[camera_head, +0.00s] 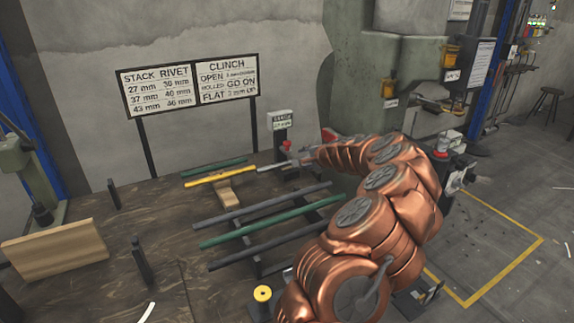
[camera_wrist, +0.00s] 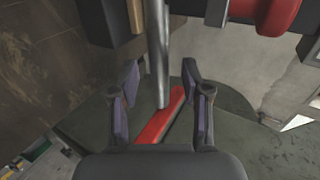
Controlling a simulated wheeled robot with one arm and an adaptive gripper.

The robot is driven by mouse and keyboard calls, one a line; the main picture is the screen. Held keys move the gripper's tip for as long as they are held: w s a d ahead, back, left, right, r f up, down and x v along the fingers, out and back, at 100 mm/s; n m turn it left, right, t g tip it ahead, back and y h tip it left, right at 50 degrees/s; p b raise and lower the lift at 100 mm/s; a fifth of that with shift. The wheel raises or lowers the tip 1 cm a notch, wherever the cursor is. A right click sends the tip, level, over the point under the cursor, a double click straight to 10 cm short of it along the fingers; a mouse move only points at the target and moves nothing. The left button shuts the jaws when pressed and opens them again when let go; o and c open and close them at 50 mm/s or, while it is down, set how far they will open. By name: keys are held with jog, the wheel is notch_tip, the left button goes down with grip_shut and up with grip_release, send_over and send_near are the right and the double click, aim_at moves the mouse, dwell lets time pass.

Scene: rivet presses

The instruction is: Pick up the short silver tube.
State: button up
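A short silver tube (camera_head: 274,166) lies at the back of the work table, to the right of a yellow bar, in the head view. In the wrist view the silver tube (camera_wrist: 158,50) runs in from the top, and its near end lies between my fingers. My gripper (camera_wrist: 160,72) is open, with a finger on each side of the tube and a gap on both sides. In the head view my gripper (camera_head: 305,158) is at the tube's right end, small and partly hidden by my arm.
A yellow bar (camera_head: 220,177) and a green bar (camera_head: 215,165) lie left of the tube. Longer dark and green bars (camera_head: 270,223) lie in front on a rack. A red bar (camera_wrist: 160,122) shows below the tube's end. A red knob (camera_wrist: 277,15) stands close at upper right.

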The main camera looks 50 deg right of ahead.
grip_shut()
jog(key=shift+r, duration=0.1)
dwell(0.4)
